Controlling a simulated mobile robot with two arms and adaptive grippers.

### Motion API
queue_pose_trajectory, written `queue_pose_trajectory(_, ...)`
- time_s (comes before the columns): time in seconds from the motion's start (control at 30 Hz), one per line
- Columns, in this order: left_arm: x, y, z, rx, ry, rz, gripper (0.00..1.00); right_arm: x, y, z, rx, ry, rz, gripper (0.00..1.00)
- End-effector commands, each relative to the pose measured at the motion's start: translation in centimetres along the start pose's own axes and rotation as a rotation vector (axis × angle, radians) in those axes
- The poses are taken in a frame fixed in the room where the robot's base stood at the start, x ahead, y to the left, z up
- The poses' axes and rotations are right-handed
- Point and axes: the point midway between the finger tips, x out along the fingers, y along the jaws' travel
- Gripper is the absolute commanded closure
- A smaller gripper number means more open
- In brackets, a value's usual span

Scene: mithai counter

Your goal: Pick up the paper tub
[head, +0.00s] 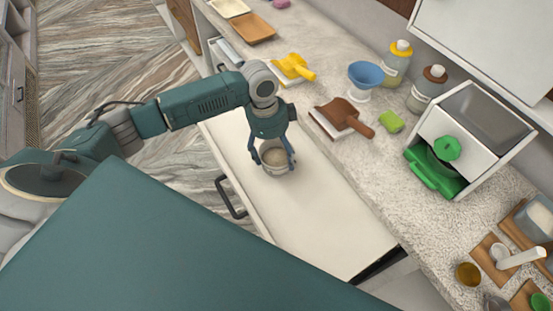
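The paper tub (275,160) is a small pale cup with a beige-brown top, standing upright in the pulled-out white drawer (325,225). My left gripper (273,163) reaches down over it from above. One finger is on each side of the tub, close to its wall. I cannot tell whether the fingers press on it or leave a small gap. The tub seems to rest on the drawer's floor. My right gripper is not in view.
The drawer has a dark handle (230,197) on its left side. The drawer's lower part looks empty.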

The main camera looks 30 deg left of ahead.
Motion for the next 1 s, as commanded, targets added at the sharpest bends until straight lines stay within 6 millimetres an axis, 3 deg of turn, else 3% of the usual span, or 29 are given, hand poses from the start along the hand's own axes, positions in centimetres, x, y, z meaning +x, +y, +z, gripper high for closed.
queue_pose_trajectory(0.03, 0.0, 0.0, 0.1, 0.000, -0.002, 0.000, 0.40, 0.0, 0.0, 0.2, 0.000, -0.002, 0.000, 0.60)
queue_pose_trajectory(0.1, 0.0, 0.0, 0.1, -0.001, -0.002, 0.000, 0.52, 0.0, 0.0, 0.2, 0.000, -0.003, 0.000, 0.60)
queue_pose_trajectory(0.37, -0.1, 0.0, 0.1, -0.001, -0.002, 0.000, 0.53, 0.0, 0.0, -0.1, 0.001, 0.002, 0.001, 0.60)
queue_pose_trajectory(0.57, -1.2, -0.1, -0.1, -0.001, -0.001, -0.003, 0.52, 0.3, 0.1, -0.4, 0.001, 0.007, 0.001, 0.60)
queue_pose_trajectory(0.77, -4.8, -0.2, -0.7, 0.001, 0.000, -0.007, 0.52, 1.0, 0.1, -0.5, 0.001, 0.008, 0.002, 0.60)
queue_pose_trajectory(1.0, -11.8, -0.2, -1.8, 0.002, 0.001, -0.008, 0.52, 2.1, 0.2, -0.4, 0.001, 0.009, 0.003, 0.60)
